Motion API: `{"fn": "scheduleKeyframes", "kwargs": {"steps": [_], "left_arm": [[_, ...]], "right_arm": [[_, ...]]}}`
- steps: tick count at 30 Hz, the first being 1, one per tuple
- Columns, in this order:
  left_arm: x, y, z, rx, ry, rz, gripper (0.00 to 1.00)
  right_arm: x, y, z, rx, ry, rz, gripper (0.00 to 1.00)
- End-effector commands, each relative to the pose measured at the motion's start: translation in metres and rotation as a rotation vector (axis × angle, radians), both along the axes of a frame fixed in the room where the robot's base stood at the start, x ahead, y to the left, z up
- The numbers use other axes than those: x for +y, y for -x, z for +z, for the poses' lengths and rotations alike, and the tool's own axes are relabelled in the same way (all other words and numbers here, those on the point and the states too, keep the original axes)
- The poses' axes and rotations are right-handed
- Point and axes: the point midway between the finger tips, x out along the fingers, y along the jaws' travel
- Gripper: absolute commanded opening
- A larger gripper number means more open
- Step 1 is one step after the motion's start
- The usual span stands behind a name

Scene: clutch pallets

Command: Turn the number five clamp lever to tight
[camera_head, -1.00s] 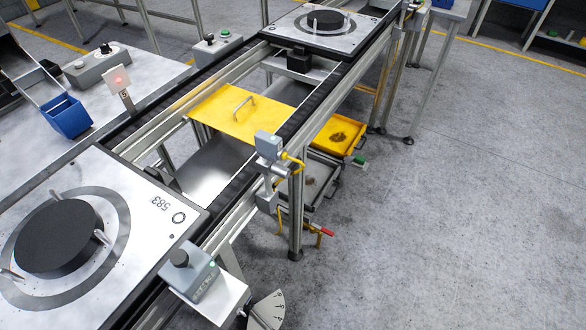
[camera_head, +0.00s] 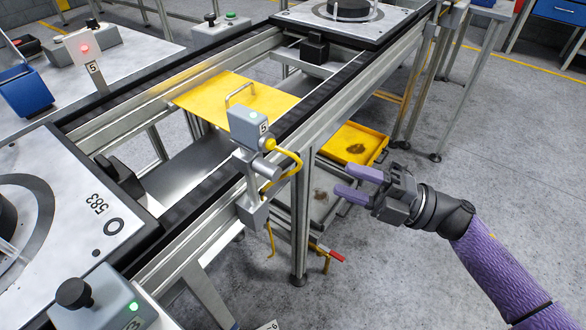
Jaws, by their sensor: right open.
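I cannot read a number or a tight mark on this lever. My right gripper (camera_head: 355,184) comes in from the right, open and empty. Its two purple fingers point left towards the frame, above and to the right of the red tip, with no visible contact with it. My left gripper is out of view.
A pallet marked 583 (camera_head: 50,200) sits on the conveyor at left. A yellow plate with a handle (camera_head: 215,98) bridges the rails. A yellow tray (camera_head: 352,145) is under the frame. A control box with a black knob (camera_head: 75,293) is at lower left. Floor at right is clear.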

Motion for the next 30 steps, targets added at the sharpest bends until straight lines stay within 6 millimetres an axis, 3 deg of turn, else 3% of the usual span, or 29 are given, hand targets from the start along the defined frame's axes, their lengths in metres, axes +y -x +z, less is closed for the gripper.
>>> {"fn": "scheduleKeyframes", "kwargs": {"steps": [12, 16, 23, 24, 30], "left_arm": [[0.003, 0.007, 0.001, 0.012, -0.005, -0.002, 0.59], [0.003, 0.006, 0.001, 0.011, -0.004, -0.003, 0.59], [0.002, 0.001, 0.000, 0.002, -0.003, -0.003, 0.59], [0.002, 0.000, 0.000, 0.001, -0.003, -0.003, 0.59], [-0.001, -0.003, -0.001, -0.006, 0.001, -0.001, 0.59]], "right_arm": [[0.080, -0.015, 0.027, -0.022, 0.002, 0.022, 0.53], [0.092, -0.018, 0.030, -0.020, 0.004, 0.021, 0.53], [0.094, -0.019, 0.030, -0.019, 0.003, 0.020, 0.53], [0.094, -0.019, 0.030, -0.018, 0.003, 0.020, 0.50], [0.094, -0.019, 0.030, -0.018, 0.003, 0.019, 0.08]]}}
